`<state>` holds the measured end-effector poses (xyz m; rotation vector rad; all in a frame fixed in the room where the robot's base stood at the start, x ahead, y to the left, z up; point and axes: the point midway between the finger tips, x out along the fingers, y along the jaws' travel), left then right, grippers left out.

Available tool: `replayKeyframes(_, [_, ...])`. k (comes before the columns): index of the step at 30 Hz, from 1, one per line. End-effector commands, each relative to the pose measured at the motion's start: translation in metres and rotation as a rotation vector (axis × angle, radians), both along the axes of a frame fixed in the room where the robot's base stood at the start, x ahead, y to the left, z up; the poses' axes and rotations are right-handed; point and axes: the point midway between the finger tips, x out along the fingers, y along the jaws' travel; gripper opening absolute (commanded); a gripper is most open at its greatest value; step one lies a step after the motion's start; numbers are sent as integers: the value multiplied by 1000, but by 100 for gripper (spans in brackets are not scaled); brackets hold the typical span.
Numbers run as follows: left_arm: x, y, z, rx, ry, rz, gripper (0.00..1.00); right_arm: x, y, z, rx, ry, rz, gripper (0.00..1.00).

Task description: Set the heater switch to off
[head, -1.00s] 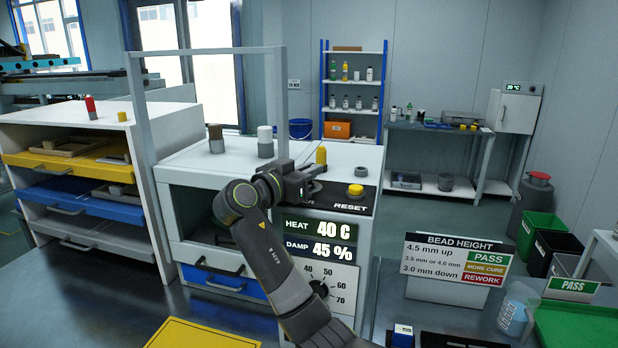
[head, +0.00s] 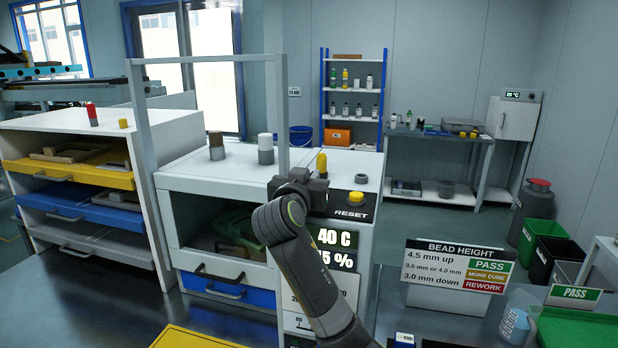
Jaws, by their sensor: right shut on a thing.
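The heater panel (head: 368,204) is the dark sloped strip at the top front of the white cabinet (head: 215,178). It carries a yellow RESET button (head: 355,197). The heater switch sits left of RESET, where my gripper and wrist cover it, so its position cannot be read. My right gripper (head: 318,190) is at that spot on the panel, shut, its fingertips mostly hidden. The display (head: 337,238) shows 40 C, with its left part hidden by my right arm. My left gripper is out of view.
An upright yellow piece (head: 321,163) shows just behind my gripper. A grey ring (head: 361,179), a brown-topped cylinder (head: 216,146) and a white-topped cylinder (head: 265,149) stand on the cabinet top. A thin frame post (head: 281,110) rises left of my gripper. A bead height sign (head: 458,265) stands at right.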

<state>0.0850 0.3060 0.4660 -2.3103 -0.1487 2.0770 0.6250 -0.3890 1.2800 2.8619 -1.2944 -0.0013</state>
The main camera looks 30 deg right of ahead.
Motion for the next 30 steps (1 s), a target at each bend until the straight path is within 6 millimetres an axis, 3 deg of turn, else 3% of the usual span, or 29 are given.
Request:
replayKeyframes(7, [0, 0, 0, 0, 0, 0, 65, 0, 0, 1, -1, -2, 3, 0])
replayKeyframes(8, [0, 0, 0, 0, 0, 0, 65, 0, 0, 1, -1, -2, 3, 15])
replayKeyframes(12, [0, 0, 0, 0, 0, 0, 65, 0, 0, 1, 0, -1, 2, 33])
replayKeyframes(23, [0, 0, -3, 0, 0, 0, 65, -3, 5, -1, 1, -3, 3, 33])
replayKeyframes(30, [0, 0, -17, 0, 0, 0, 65, -28, 35, -3, 5, -6, 7, 33])
